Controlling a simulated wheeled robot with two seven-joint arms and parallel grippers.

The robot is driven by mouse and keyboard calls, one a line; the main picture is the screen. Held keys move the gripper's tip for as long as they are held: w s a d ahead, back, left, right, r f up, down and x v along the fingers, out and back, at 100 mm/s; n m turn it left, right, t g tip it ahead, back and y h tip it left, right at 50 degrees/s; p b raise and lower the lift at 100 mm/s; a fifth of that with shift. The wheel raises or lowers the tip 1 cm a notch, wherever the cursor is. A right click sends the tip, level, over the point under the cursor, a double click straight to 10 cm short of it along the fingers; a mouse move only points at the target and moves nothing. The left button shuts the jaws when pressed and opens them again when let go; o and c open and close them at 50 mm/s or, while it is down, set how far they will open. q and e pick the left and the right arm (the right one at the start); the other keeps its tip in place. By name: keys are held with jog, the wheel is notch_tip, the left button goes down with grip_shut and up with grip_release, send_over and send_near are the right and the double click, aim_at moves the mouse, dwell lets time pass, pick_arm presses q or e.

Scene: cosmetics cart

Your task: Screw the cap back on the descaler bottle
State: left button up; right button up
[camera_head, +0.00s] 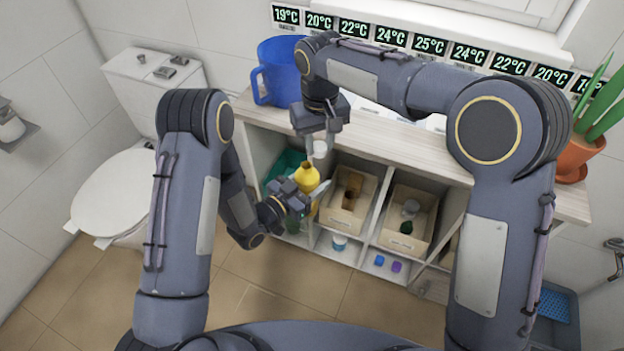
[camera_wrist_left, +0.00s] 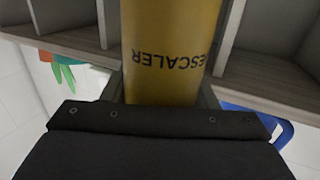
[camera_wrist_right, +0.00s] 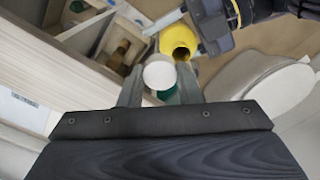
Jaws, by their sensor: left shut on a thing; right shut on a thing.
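The yellow descaler bottle (camera_head: 307,178) is held by my left gripper (camera_head: 312,200), in front of the shelf unit. In the left wrist view the bottle (camera_wrist_left: 170,50) fills the space between the fingers, its label upside down. My right gripper (camera_head: 320,142) is above the bottle, shut on the white cap (camera_head: 320,149). In the right wrist view the cap (camera_wrist_right: 159,75) sits between the fingertips (camera_wrist_right: 160,88), and the bottle's open neck (camera_wrist_right: 181,50) shows just beyond it. The cap is apart from the neck in the head view, above it and slightly to the right.
The shelf unit (camera_head: 400,152) holds wooden bins, one bin (camera_head: 348,198) right of the bottle. A blue jug (camera_head: 281,72) stands on its top at left, a potted plant (camera_head: 580,155) at right. A toilet (camera_head: 112,192) is at left. The floor (camera_head: 250,300) in front is clear.

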aim_at(307, 166)
jog(key=a+r, duration=0.1)
jog(key=s+a+r, duration=0.1)
jog(key=shift+a+n, duration=0.3)
jog(key=shift+a, duration=0.05)
jog(key=shift+w, duration=0.1)
jog(key=shift+f, duration=2)
jog(key=shift+f, duration=0.1)
jog(key=shift+f, duration=0.75)
jog(key=shift+f, duration=0.6)
